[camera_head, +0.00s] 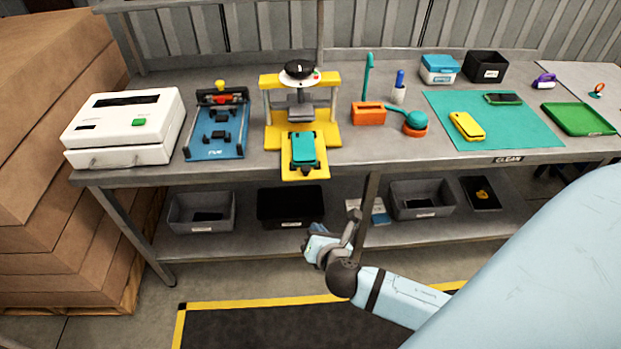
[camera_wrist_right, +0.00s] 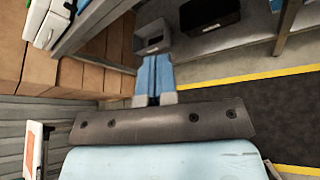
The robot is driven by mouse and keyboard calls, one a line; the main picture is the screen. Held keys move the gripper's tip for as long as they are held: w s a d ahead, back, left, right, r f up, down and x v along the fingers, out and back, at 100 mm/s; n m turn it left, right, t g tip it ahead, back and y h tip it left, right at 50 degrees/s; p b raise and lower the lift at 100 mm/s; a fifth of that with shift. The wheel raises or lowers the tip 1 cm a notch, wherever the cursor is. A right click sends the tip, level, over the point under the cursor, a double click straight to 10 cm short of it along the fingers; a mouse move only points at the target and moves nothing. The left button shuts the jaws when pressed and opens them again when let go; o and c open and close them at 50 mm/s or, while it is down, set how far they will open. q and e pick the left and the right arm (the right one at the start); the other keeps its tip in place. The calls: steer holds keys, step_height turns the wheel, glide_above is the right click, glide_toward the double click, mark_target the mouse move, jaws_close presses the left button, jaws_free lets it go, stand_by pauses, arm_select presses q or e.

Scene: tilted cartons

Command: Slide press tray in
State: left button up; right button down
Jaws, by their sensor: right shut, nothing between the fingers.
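The yellow press (camera_head: 273,97) stands on the workbench, with a black knob on top and a grey plate under it. Its yellow tray (camera_head: 305,173) sticks out at the front toward the bench edge. A teal phone-like piece (camera_head: 303,150) lies on the tray. My right gripper (camera_head: 318,240) is below the bench top, in front of the lower shelf and apart from the tray. In the right wrist view its fingers (camera_wrist_right: 155,99) are together with nothing between them. The press does not show clearly in the wrist view. My left gripper is in neither view.
A white box machine (camera_head: 125,125) and a blue fixture (camera_head: 216,130) stand left of the press. An orange holder (camera_head: 368,114) and a teal mat (camera_head: 500,125) lie to its right. Grey and black bins (camera_head: 290,206) sit on the lower shelf. Stacked cartons (camera_head: 50,170) stand at far left.

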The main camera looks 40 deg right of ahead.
mark_target(305, 140)
steer(key=w+d+n, duration=0.1)
steer(key=w+d, duration=0.1)
steer(key=w, duration=0.3)
steer(key=w+d+r+n+t+h, duration=0.1)
steer(key=w+d+n, duration=0.1)
steer(key=w+d, duration=0.1)
steer(key=w+d+n+h+p, duration=0.1)
steer(key=w+d, duration=0.2)
steer(key=w, duration=0.3)
steer(key=shift+w+d+r+n+t, duration=0.15)
steer(key=shift+w+n+t, duration=0.15)
steer(key=w+d, duration=0.3)
steer(key=w, duration=0.1)
steer(key=w+d, duration=0.2)
steer(key=w, duration=0.3)
steer(key=w+d+b, duration=0.1)
steer(key=w+d, duration=0.2)
steer(key=w, duration=0.1)
steer(key=shift+w+d, duration=0.25)
steer(key=shift+d, duration=0.05)
steer(key=shift+w+d, duration=0.1)
steer(key=shift+w, duration=0.05)
steer(key=shift+d+r, duration=0.1)
steer(key=shift+r, duration=0.15)
